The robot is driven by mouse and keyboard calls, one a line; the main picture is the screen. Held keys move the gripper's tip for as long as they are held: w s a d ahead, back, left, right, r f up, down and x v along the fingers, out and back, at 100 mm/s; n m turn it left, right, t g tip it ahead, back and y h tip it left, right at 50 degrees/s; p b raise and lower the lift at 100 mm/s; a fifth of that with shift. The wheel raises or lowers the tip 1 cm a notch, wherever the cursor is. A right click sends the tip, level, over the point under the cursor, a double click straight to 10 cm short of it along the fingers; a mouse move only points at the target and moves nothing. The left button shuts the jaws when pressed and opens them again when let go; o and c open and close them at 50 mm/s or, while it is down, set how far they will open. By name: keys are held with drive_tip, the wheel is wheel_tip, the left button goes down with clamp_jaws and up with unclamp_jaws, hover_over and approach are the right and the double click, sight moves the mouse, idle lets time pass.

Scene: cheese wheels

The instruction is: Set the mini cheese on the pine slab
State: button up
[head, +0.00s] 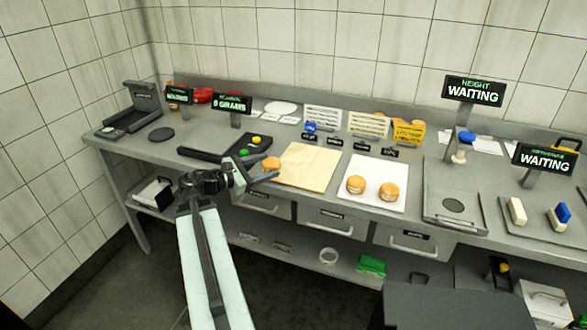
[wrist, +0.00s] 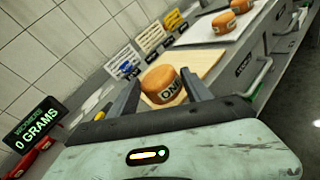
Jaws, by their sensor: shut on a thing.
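The mini cheese (head: 271,163), a small orange wheel with a dark-lettered label, sits between the fingers of my gripper (head: 262,174). In the wrist view the mini cheese (wrist: 161,84) fills the gap between both fingers of my gripper (wrist: 163,92), which is shut on it. The pine slab (head: 312,166) is a pale, bare wooden board on the bench, just right of the held cheese in the head view. In the wrist view the slab (wrist: 207,62) shows beyond the cheese. I cannot tell the height of the cheese over the bench.
A white board (head: 376,197) right of the slab carries two more orange cheeses (head: 356,184). A dark tray (head: 222,143) with coloured buttons lies left of the slab. Small label signs (head: 361,146) stand behind it. A display (head: 232,103) reads 0 grams. Drawers line the bench front.

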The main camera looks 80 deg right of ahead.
hover_over(288, 174)
drive_tip(key=shift+w+a+f+b, duration=0.15)
drive_tip(key=shift+a+f+b, duration=0.2)
drive_tip(key=shift+f, duration=0.1)
drive_tip(key=f+b, duration=0.4)
drive_tip(key=shift+d, duration=0.2)
drive_tip(key=shift+r, duration=0.25)
drive_tip(key=shift+f, duration=0.2)
drive_tip(key=o, duration=1.4)
drive_tip(key=shift+o, duration=0.2)
drive_tip(key=shift+r, duration=0.1)
